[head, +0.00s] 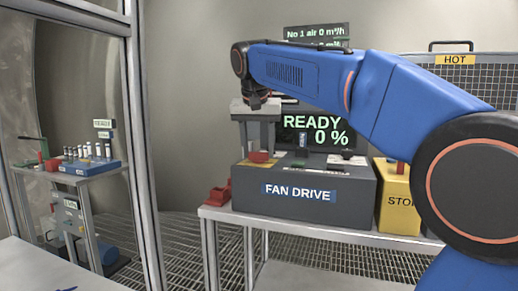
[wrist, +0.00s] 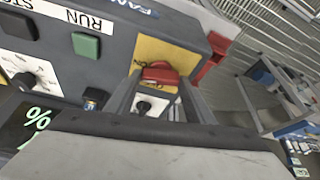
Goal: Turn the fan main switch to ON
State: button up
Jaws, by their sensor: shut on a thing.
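The fan main switch is a red handle (wrist: 160,73) on a yellow plate (wrist: 180,52) at one end of the grey fan drive box (head: 345,193). It also shows in the head view as a small red piece (head: 260,157) on the box's top left. My gripper (head: 259,150) reaches down over it from above. In the wrist view my gripper (wrist: 160,80) has its two fingers on either side of the red handle, shut on it. Part of a label ending in N shows beside the handle; the rest is hidden. I cannot tell exactly which position the handle points to.
The display (head: 318,133) reads READY 0 %. A green button (wrist: 86,46) by the RUN label and a black knob (wrist: 144,106) lie near the switch. A yellow STOP box (head: 398,200) stands right. A red padlock-like piece (head: 219,195) lies left of the box.

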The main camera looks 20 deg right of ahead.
jog(key=shift+a+m+h, duration=0.1)
jog(key=shift+m+h, duration=0.3)
jog(key=shift+m, duration=0.7)
jog(key=shift+g, duration=0.3)
jog(key=o, duration=1.1)
jog(key=shift+c, duration=0.2)
jog(key=shift+r, duration=0.1)
jog(key=v, duration=1.7)
jog(key=shift+a, duration=0.1)
